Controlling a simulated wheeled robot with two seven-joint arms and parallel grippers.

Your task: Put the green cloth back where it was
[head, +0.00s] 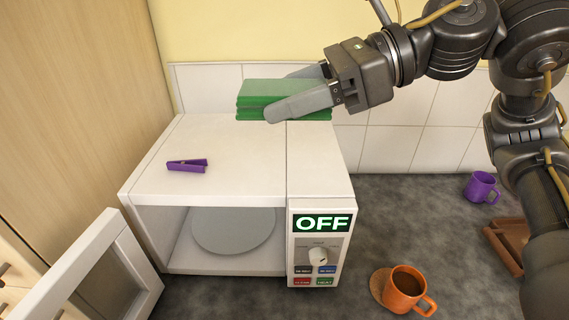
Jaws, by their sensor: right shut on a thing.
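The green cloth (256,90) is folded into a thick stack over the back right part of the microwave's top (225,150). My right gripper (276,94) reaches in from the right and is shut on the cloth, with one finger in front of it and the other behind. I cannot tell whether the cloth touches the microwave top or is held just above it. My left gripper is not in view.
A purple clothespin (187,165) lies on the microwave top. The microwave door (125,262) stands open; its turntable (233,230) is empty.

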